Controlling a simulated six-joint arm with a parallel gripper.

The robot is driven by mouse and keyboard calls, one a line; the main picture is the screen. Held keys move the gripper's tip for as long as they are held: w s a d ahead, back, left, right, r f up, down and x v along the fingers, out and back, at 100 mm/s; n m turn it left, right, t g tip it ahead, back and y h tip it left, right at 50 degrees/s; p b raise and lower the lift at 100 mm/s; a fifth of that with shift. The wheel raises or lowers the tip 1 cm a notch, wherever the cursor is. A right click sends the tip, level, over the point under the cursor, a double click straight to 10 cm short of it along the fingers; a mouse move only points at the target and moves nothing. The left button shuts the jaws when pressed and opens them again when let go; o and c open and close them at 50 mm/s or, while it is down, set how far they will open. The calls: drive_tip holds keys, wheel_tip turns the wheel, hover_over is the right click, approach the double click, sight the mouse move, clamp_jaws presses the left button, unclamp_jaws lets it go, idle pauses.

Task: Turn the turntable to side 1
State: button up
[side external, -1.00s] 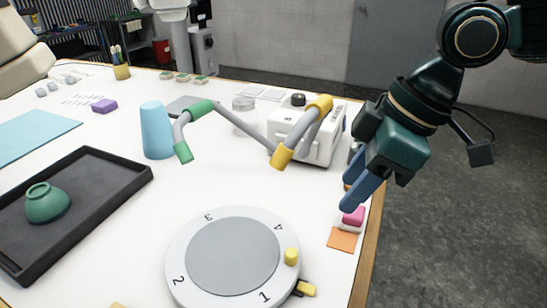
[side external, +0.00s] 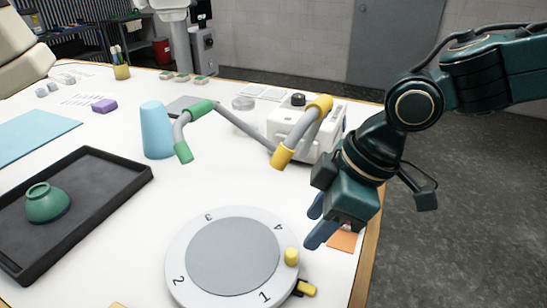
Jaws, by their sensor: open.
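The turntable (side external: 232,257) is a white disc with a grey centre at the front of the table. Its rim carries the numbers 1 to 4. The 1 is at the front right, near a yellow and black pointer (side external: 305,289) fixed beside the disc. A yellow knob (side external: 291,256) stands up on the right of the rim, between 1 and 4. My gripper (side external: 316,224) is open and empty, above the table to the upper right of the knob and apart from it. Its blue fingers point down and left, and partly hide an orange square.
A black tray (side external: 118,211) with a green bowl (side external: 48,203) is at left. A blue cup (side external: 157,131) stands behind. A bent bar with green and yellow ends (side external: 245,126) lies before a white machine (side external: 301,150). The orange square (side external: 343,242) is near the right edge.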

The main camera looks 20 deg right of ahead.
sight(292, 252)
drive_tip(key=shift+x, duration=3.85)
drive_tip(key=shift+w, duration=0.1)
clamp_jaws()
